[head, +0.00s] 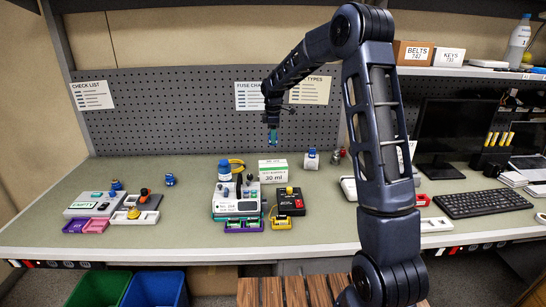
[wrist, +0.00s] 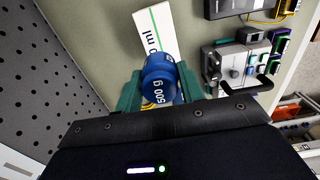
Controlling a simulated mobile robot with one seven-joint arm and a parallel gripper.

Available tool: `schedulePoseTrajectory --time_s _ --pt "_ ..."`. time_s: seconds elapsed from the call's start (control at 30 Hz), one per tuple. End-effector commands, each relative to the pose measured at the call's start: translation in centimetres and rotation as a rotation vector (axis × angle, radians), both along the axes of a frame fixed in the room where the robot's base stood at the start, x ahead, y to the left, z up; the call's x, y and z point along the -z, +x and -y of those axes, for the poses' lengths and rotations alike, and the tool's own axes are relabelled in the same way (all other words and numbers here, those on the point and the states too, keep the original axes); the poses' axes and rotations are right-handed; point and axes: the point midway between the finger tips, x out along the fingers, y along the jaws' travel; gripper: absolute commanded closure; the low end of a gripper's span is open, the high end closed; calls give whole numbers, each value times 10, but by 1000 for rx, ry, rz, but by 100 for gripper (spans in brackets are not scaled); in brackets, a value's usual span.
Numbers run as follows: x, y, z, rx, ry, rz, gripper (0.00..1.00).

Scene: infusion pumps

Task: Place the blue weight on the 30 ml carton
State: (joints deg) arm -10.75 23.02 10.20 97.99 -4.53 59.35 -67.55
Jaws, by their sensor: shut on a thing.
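The blue weight (wrist: 160,82), marked 500 g, sits between the green fingers of my gripper (wrist: 160,92) in the wrist view. My gripper is shut on it. In the head view my gripper (head: 272,138) hangs in the air above the 30 ml carton, with a clear gap below. In the wrist view the carton (wrist: 152,30) is partly hidden behind the weight.
The pegboard (head: 200,105) rises behind. The bench between the left tray (head: 135,217) and the pump is clear.

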Motion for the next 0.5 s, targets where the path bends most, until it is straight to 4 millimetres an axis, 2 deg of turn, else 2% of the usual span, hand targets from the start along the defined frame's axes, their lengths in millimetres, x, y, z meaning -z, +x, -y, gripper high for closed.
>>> schedulePoseTrajectory --time_s 0.03,0.2,0.5 --pt "12 -1 0 0 -1 -3 100" --pt "40 0 0 -1 -1 -1 100" --pt "58 0 0 0 0 1 100"
